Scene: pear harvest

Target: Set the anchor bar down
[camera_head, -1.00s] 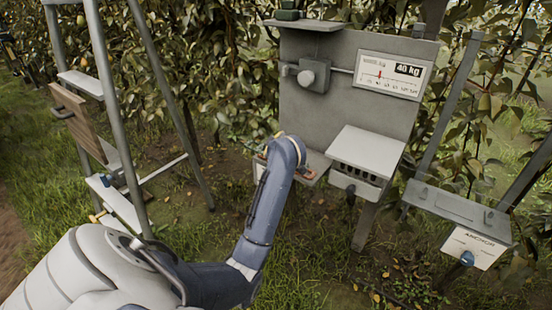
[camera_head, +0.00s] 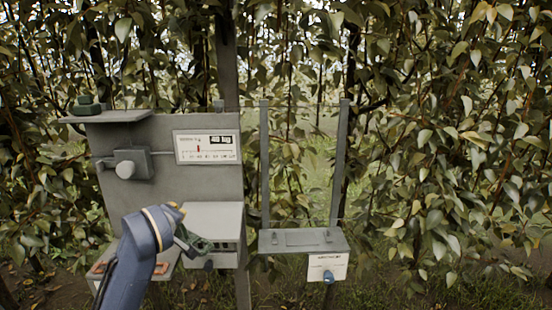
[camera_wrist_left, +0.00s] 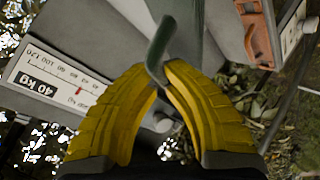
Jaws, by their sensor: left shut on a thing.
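My left gripper (camera_head: 180,215) is in front of the grey panel, by the pale box. In the left wrist view its yellow fingers (camera_wrist_left: 165,72) are closed on a dark green bar (camera_wrist_left: 160,48). I take this for the anchor bar; part of it is hidden by the fingers. In the head view the green bar (camera_head: 193,242) hangs at the gripper's right, in front of the pale box. A grey shelf (camera_head: 300,238) with two upright posts stands to the right, apart from the bar. My right gripper is not in view.
The pale box (camera_head: 213,217) juts out below. An orange-red part (camera_head: 100,267) sits on a low ledge at left. A white label plate with a blue knob (camera_head: 328,276) fronts the shelf. Leafy trees stand behind.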

